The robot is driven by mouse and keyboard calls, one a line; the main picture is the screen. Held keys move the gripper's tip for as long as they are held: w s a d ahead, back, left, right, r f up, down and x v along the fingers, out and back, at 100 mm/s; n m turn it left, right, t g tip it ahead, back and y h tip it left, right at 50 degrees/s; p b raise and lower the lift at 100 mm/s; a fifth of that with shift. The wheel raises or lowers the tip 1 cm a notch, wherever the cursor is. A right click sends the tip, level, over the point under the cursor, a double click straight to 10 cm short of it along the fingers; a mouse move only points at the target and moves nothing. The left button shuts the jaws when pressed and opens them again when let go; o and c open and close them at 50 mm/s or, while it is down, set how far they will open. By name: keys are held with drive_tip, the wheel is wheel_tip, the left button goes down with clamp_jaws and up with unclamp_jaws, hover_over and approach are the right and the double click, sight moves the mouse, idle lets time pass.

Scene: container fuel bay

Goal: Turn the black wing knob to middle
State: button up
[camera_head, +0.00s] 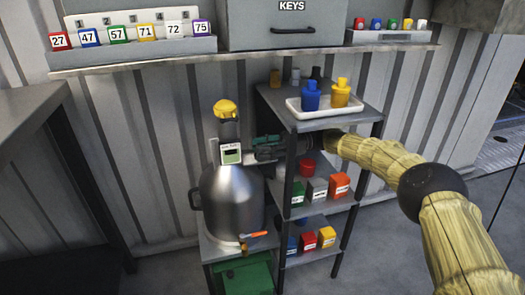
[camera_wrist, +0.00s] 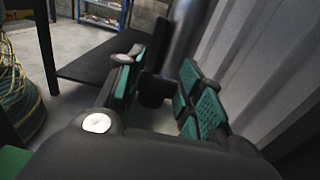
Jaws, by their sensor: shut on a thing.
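A steel tank (camera_head: 231,199) with a yellow-topped black neck (camera_head: 227,128) and a small display (camera_head: 231,154) stands on a low stand in the head view. My gripper (camera_head: 256,148) reaches in from the right, behind the shelf rack, with its green-padded fingers beside the tank's neck. In the wrist view my gripper (camera_wrist: 160,78) is shut on a dark part, which looks like the black wing knob (camera_wrist: 152,88). The knob is blurred and partly hidden by the fingers, so I cannot tell its turn position. It cannot be made out clearly in the head view.
A shelf rack (camera_head: 287,121) stands close to my arm, with a white tray (camera_head: 324,107) holding a blue bottle (camera_head: 311,95) and a yellow bottle (camera_head: 340,92). Small boxes fill its lower shelves. The corrugated wall (camera_head: 150,150) is close behind. An orange-handled tap (camera_head: 255,235) sits low on the tank.

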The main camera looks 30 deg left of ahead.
drive_tip(key=shift+w, duration=0.1)
drive_tip(key=o, duration=1)
drive_tip(key=shift+d+r+p, duration=0.1)
drive_tip(key=shift+r+p, duration=0.05)
drive_tip(key=shift+p, duration=0.45)
drive_tip(key=shift+r+m+t+y+p, duration=0.1)
drive_tip(key=shift+m+t+y+p, duration=0.3)
drive_tip(key=shift+y, duration=0.1)
drive_tip(key=m+t+y+p, duration=0.1)
drive_tip(key=t+p, duration=0.1)
drive_tip(key=p, duration=0.1)
drive_tip(key=shift+d+m+y, duration=0.1)
drive_tip(key=shift+m+y, duration=0.3)
drive_tip(key=m+t+p, duration=0.1)
drive_tip(key=m+t+y+p, duration=0.2)
drive_tip(key=t, duration=0.1)
drive_tip(key=shift+s+d, duration=0.15)
drive_tip(key=shift+s, duration=0.15)
drive_tip(key=shift+s+f+m+t+y+p, duration=0.1)
drive_tip(key=shift+m+t+y+p, duration=0.3)
drive_tip(key=shift+m+t+p, duration=0.65)
drive_tip(key=shift+s+f+m+t+y+p, duration=0.15)
drive_tip(key=shift+m+t+y, duration=0.4)
drive_tip(key=shift+t, duration=1.1)
